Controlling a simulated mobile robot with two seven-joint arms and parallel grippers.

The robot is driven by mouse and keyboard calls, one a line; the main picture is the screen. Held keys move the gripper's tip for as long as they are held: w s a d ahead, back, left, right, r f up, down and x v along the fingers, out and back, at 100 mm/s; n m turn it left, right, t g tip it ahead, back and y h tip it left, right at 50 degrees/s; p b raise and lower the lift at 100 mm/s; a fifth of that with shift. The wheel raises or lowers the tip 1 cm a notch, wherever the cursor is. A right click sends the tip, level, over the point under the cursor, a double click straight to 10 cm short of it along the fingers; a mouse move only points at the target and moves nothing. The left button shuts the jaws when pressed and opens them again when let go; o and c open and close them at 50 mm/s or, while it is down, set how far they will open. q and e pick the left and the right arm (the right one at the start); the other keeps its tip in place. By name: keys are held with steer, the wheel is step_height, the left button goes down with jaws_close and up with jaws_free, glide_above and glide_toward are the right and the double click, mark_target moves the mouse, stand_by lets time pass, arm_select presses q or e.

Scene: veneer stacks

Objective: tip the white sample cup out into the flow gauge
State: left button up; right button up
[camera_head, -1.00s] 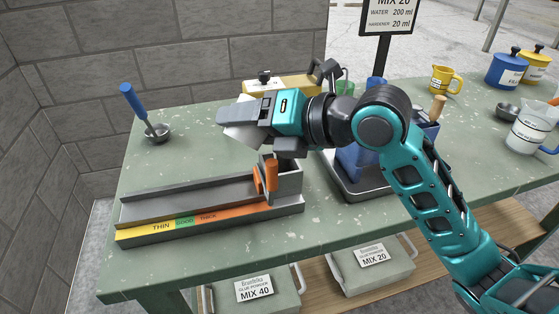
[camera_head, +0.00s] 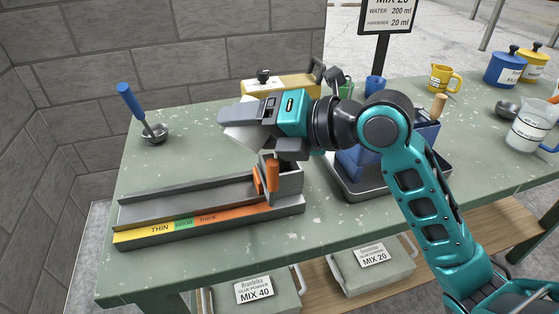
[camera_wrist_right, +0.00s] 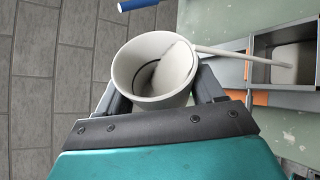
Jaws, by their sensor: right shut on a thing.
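The flow gauge (camera_head: 190,202) lies at the table's front left, with a sloping grey channel, a strip marked THIN, GOOD and THICK, and an orange gate (camera_head: 272,175) by the box at its right end. My right gripper (camera_head: 243,122) is above and just left of that box, shut on the white sample cup (camera_head: 243,139), which is tilted. In the right wrist view the cup (camera_wrist_right: 135,75) has pale grey matter inside. A thin pale strand (camera_wrist_right: 235,54) runs from its lip to the gauge's box (camera_wrist_right: 285,58), where a pale patch shows. My left gripper is out of view.
A small metal bowl (camera_head: 156,134) with a blue-handled tool (camera_head: 131,102) stands at the back left. A grey tray (camera_head: 350,193) with blue containers is right of the gauge. A yellow case (camera_head: 275,88) lies behind my gripper.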

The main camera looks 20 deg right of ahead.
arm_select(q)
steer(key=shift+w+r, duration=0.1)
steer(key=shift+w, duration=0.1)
arm_select(e)
steer(key=shift+r, duration=0.1)
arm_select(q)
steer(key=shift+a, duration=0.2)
arm_select(e)
steer(key=shift+m+y, duration=0.3)
arm_select(q)
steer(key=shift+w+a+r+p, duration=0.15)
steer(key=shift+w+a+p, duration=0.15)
steer(key=shift+p, duration=0.25)
arm_select(e)
steer(key=shift+r+m, duration=0.25)
steer(key=shift+m, duration=0.05)
